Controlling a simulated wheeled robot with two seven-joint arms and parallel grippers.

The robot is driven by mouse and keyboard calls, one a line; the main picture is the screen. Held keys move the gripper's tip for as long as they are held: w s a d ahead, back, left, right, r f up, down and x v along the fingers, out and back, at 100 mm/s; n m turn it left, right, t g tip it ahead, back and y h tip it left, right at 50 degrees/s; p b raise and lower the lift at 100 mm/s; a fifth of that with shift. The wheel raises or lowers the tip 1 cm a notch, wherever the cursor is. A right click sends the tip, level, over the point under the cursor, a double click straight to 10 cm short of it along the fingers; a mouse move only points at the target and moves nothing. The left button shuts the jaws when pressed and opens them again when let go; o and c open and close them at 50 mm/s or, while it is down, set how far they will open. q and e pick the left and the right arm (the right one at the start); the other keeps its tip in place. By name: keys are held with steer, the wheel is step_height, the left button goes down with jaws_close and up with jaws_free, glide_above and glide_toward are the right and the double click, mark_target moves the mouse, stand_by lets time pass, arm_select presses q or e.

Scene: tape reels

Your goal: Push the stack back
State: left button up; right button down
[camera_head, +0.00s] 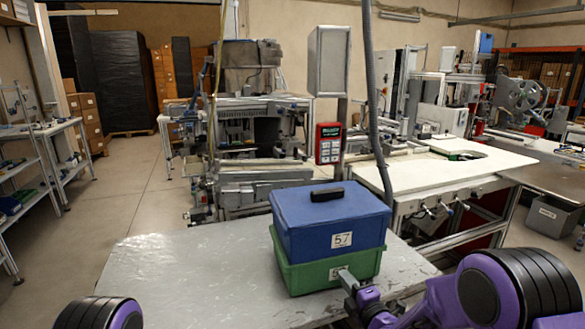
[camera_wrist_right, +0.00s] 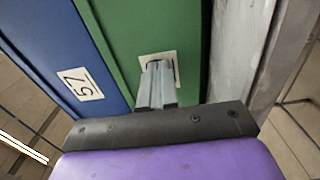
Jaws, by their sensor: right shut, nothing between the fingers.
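The stack is two boxes on the grey table (camera_head: 190,280). A blue box (camera_head: 310,224) with a black handle and a "57" label sits on top of a green box (camera_head: 305,276). The right gripper (camera_head: 343,273) is shut and empty, its fingertips at the label on the green box's front face. In the right wrist view the shut fingers (camera_wrist_right: 157,75) reach the white label of the green box (camera_wrist_right: 130,25), covering most of it; they look to be touching or very close. The blue box (camera_wrist_right: 50,60) is at the left there. My left gripper is not in view.
The table is clear to the left of the stack. Behind it stand a machine (camera_head: 250,130) and a white-topped workbench (camera_head: 440,170). A grey hose (camera_head: 371,100) hangs just behind the stack's right side.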

steer(key=shift+b+x, duration=0.6)
steer(key=shift+x, duration=0.9)
steer(key=shift+b+x, duration=1.5)
steer(key=shift+x, duration=1.1)
steer(key=shift+f+b+x, duration=0.15)
steer(key=shift+b+x, duration=1.3)
steer(key=shift+x, duration=0.45)
steer(key=shift+f+b+x, duration=0.1)
steer(key=shift+b+x, duration=1.35)
steer(key=shift+x, duration=0.5)
steer(key=shift+r+p, duration=0.2)
steer(key=shift+p, duration=0.1)
steer(key=shift+s, duration=0.4)
steer(key=p+v, duration=0.1)
steer(key=v, duration=0.4)
steer(key=shift+d+p, duration=0.1)
steer(key=shift+p, duration=0.2)
steer(key=shift+s+d, duration=0.25)
steer(key=shift+s, duration=0.35)
